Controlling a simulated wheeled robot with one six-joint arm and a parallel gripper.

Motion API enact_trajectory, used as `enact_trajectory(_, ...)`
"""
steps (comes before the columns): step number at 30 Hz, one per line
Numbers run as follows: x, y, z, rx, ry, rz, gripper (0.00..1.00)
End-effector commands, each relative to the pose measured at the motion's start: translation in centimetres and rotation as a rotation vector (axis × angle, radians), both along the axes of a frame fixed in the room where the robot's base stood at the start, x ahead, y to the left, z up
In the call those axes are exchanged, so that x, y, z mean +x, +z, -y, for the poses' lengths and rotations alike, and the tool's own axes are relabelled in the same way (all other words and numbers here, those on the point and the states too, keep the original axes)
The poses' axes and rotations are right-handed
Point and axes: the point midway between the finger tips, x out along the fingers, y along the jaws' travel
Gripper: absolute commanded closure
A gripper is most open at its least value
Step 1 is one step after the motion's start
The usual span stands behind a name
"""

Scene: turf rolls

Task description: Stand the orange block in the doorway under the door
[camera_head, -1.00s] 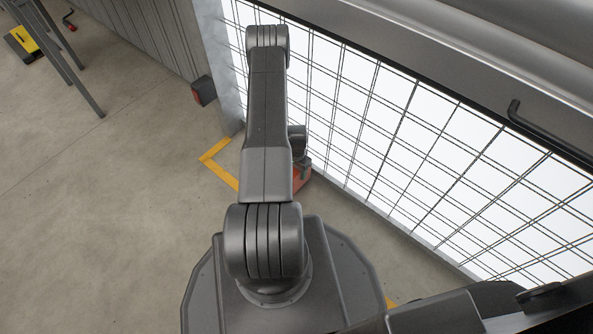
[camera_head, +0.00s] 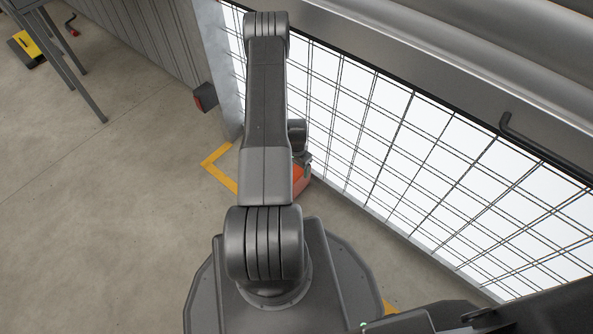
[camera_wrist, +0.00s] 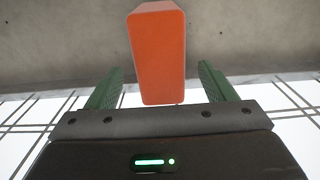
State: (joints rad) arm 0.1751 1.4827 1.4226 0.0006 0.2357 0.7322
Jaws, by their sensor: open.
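The orange block (camera_head: 301,180) is on the floor by the foot of the mesh door (camera_head: 400,160), partly hidden behind my arm. In the wrist view the block (camera_wrist: 159,58) shows as a long orange shape between my two green fingers, with a gap on each side. My gripper (camera_wrist: 160,72) is open around it and not closed on it. In the head view the gripper is mostly hidden by my arm.
A yellow floor marking (camera_head: 219,170) lies left of the block. A dark handle (camera_head: 507,127) is on the door. A metal stand (camera_head: 75,75) is at the far left.

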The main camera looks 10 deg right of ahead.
Motion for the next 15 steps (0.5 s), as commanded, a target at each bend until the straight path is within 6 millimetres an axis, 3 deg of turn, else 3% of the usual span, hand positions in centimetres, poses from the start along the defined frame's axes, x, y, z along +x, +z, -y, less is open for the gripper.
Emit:
enact_trajectory(1,0.0,1.6,0.0,0.0,0.0,0.001,0.24)
enact_trajectory(6,0.0,4.3,0.0,0.0,0.0,0.001,0.24)
enact_trajectory(15,0.0,5.6,0.0,0.0,0.0,0.0,0.24)
